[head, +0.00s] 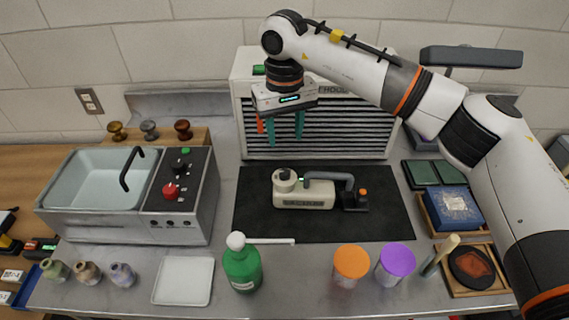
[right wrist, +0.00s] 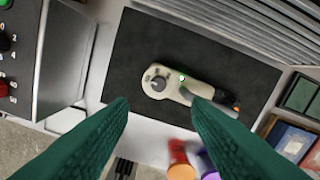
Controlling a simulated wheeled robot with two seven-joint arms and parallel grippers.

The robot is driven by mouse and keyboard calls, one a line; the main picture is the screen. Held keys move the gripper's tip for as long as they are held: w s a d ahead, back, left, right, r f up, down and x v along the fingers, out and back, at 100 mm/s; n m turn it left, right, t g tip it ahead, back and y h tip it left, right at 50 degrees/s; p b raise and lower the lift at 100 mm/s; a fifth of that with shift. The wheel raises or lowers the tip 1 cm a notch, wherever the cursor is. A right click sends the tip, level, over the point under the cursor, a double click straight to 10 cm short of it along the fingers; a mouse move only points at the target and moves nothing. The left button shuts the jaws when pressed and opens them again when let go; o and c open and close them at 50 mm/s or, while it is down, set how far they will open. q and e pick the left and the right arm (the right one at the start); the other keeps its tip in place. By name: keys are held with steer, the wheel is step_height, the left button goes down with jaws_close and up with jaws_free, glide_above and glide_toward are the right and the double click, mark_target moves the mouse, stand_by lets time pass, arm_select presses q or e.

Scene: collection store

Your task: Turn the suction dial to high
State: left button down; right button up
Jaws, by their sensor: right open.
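A beige suction unit (head: 304,192) lies on the black mat (head: 390,220), with a grey hose and an orange-tipped end at its right. A round dial with a grey knob (head: 284,174) sits on top of its left end. In the right wrist view the dial (right wrist: 158,83) shows from above, with small marks around it too small to read. My right gripper (head: 283,128) is open and empty, high above and behind the unit; its green fingers frame the lower part of the wrist view (right wrist: 160,108). My left gripper is not in view.
The hood (head: 335,135) with grey slats stands behind the mat. A green bottle (head: 242,268) and jars with orange (head: 351,262) and purple (head: 397,257) lids stand in front of the mat.

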mark_target(284, 172)
step_height(284, 172, down, 9)
steer(key=p, duration=0.3)
steer(key=shift+f, duration=0.8)
